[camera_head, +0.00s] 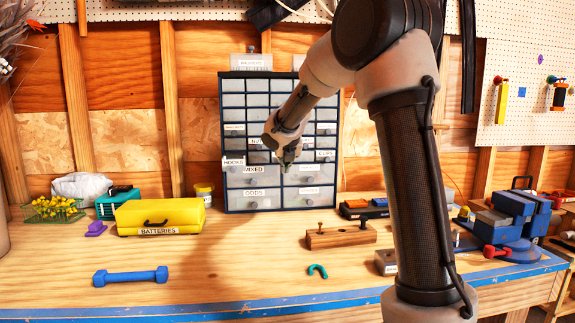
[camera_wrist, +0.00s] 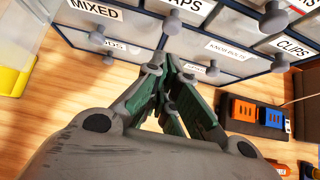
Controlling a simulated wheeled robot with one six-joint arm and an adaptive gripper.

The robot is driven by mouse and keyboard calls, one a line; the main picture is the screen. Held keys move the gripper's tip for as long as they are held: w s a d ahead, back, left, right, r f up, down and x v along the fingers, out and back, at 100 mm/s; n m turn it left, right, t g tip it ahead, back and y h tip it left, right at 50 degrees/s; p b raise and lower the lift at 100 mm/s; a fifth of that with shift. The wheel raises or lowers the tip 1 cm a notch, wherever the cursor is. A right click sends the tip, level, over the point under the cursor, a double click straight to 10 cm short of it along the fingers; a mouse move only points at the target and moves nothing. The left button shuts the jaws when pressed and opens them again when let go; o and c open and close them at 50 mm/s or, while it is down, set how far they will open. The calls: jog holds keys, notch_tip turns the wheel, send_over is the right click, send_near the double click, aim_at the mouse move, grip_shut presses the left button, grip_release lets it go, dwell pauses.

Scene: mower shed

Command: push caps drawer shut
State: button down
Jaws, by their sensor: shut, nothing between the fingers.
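The caps drawer, with part of its white label (camera_wrist: 190,4) reading "APS" and its grey knob (camera_wrist: 172,25), is at the top of the wrist view. The picture does not clearly show how far out it stands. In the head view my arm and gripper hide that part of the dark-framed drawer cabinet (camera_head: 221,130). My gripper (camera_head: 288,164) is in front of the cabinet's middle, shut and empty. In the wrist view its green fingers (camera_wrist: 168,68) are together, below the caps knob in the picture. I cannot tell whether they touch a drawer front.
Drawers labelled mixed (camera_wrist: 95,10), clips (camera_wrist: 294,46) and knob bolts (camera_wrist: 229,50) surround the fingers, with knobs jutting out. A yellow batteries case (camera_head: 160,216), blue dumbbell (camera_head: 130,276) and wooden block (camera_head: 341,237) lie on the bench. The bench front centre is mostly clear.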

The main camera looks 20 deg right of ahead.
jog(key=f+v, duration=0.1)
jog(key=v, duration=1)
jog(key=s+d+f+m+g, duration=0.15)
jog(key=s+f+m, duration=0.25)
jog(key=s+m, duration=0.45)
jog(key=s+f+m+g, duration=0.3)
jog(key=s+f+m, duration=0.15)
jog(key=m, duration=0.65)
jog(key=s+f+m+y, duration=0.2)
jog(key=s+m, duration=1.1)
jog(key=s, duration=1.2)
jog(key=shift+s+f, duration=0.2)
jog(key=shift+f, duration=0.2)
